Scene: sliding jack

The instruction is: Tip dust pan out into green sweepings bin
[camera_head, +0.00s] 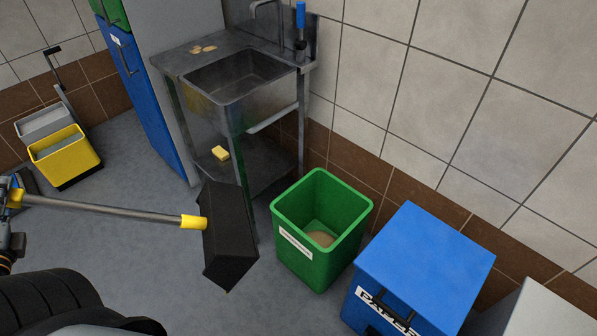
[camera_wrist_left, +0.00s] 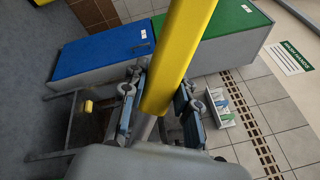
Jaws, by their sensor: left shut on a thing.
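The black dust pan (camera_head: 228,235) hangs at the end of a long grey handle with yellow ends, just left of the green bin in the head view. I cannot see whether anything lies in the pan. My left gripper (camera_head: 14,192) is at the left edge, shut on the handle. In the left wrist view the yellow grip (camera_wrist_left: 180,55) runs between the fingers of my left gripper (camera_wrist_left: 157,105). The green sweepings bin (camera_head: 287,252) stands upright on the floor, open at the top, with brownish sweepings (camera_head: 321,239) at its bottom. My right gripper is not in view.
A blue lidded bin (camera_head: 425,255) stands right of the green bin. A metal sink stand (camera_head: 185,68) with a yellow sponge (camera_head: 220,153) on its lower shelf is behind. A yellow mop bucket (camera_head: 65,160) is far left. The tiled wall runs behind the bins.

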